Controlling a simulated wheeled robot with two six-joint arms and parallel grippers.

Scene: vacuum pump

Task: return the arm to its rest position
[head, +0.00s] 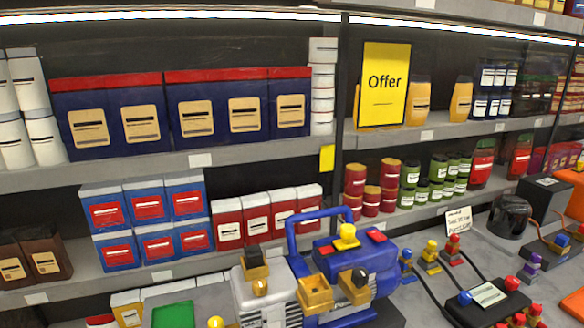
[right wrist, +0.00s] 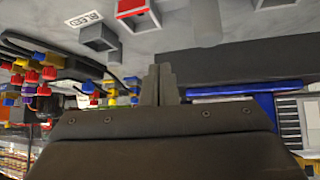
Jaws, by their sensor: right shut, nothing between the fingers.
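My right gripper (right wrist: 160,86) shows in the right wrist view, its two grey fingers shut together with nothing between them. Neither gripper shows in the head view. The blue and silver vacuum pump (head: 345,262) stands at the bottom middle of the head view, with a blue carry handle, brass fittings and yellow and red caps on top. In the right wrist view a blue bar (right wrist: 232,93) and a grey finned part (right wrist: 290,122), which look like parts of the pump, lie to the right of the fingers, partly hidden by the gripper body.
A black manifold box (head: 487,298) with hoses and coloured fittings (head: 430,256) is on the grey surface right of the pump. A small sign (head: 458,222) stands behind them. Shelves behind hold boxes, jars and a yellow Offer sign (head: 384,85). A red-topped square part (right wrist: 131,8) appears above the fingers.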

